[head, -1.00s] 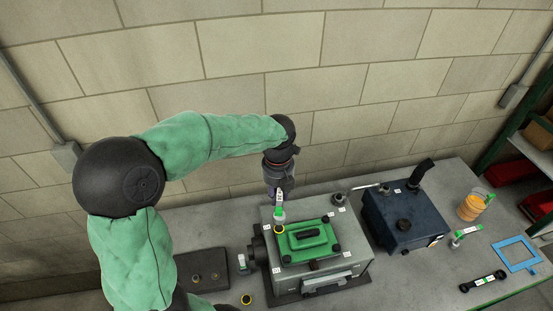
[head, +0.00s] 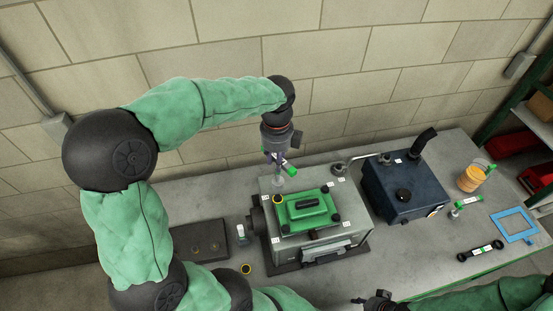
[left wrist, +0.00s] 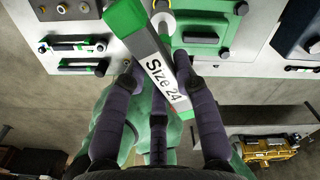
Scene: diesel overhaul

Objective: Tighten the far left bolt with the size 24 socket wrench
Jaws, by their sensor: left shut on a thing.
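My left gripper (head: 279,160) is shut on the size 24 socket wrench (head: 286,165), a grey bar with green ends and a white label. In the left wrist view the wrench (left wrist: 157,65) crosses slantwise between my gripper's fingers, with "Size 24" readable. Its pale socket end hangs just above the far left bolt (head: 278,199), marked by a yellow ring at the green cover's (head: 305,222) far left corner. I cannot tell whether socket and bolt touch. My right gripper (head: 378,300) is at the bottom edge, partly cut off; its fingers are unclear.
The cover sits on a grey engine block (head: 357,232) with black bolts at its other corners. A dark blue tank (head: 408,200) stands to the right. Another wrench (head: 480,250), a blue frame (head: 516,225) and an orange-filled beaker (head: 470,180) lie farther right. A yellow-ringed part (head: 246,269) lies in front left.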

